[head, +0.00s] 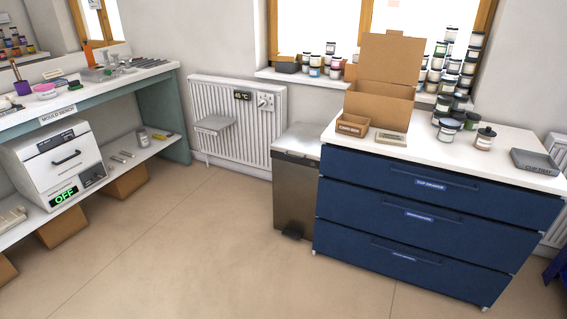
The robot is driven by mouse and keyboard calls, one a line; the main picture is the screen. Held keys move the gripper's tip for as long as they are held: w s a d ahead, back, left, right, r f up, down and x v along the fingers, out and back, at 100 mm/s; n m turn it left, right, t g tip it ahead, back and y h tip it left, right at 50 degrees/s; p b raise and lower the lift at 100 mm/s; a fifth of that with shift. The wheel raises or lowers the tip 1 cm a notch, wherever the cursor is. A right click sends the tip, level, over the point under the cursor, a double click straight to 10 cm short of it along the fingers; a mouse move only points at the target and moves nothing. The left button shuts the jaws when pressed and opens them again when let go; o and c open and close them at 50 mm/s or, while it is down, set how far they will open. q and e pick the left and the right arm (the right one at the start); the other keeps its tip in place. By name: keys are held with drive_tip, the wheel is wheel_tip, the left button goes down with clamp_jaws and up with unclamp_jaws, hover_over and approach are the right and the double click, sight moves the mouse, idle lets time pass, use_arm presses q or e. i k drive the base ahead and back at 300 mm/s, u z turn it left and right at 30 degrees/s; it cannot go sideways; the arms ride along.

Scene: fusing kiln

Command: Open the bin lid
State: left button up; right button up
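A pedal bin (296,190) with a brownish metal body stands on the floor against the left side of the blue drawer cabinet. Its pale grey lid (298,140) looks shut. A dark foot pedal (292,234) sticks out at the bottom front of the bin. Neither of my grippers shows in the head view.
The blue cabinet (420,215) holds a cardboard box (380,100), several jars and a clip tray (535,162). A radiator (240,125) is on the wall behind. A kiln (60,160) sits under the mould bench at left. The floor before the bin is clear.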

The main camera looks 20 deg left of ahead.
sight(302, 139)
drive_tip(key=u, duration=0.75)
drive_tip(key=i, duration=0.85)
drive_tip(key=u, duration=0.95)
drive_tip(key=i, duration=1.2)
drive_tip(key=z, duration=0.65)
drive_tip(key=i, duration=0.75)
drive_tip(key=z, duration=0.55)
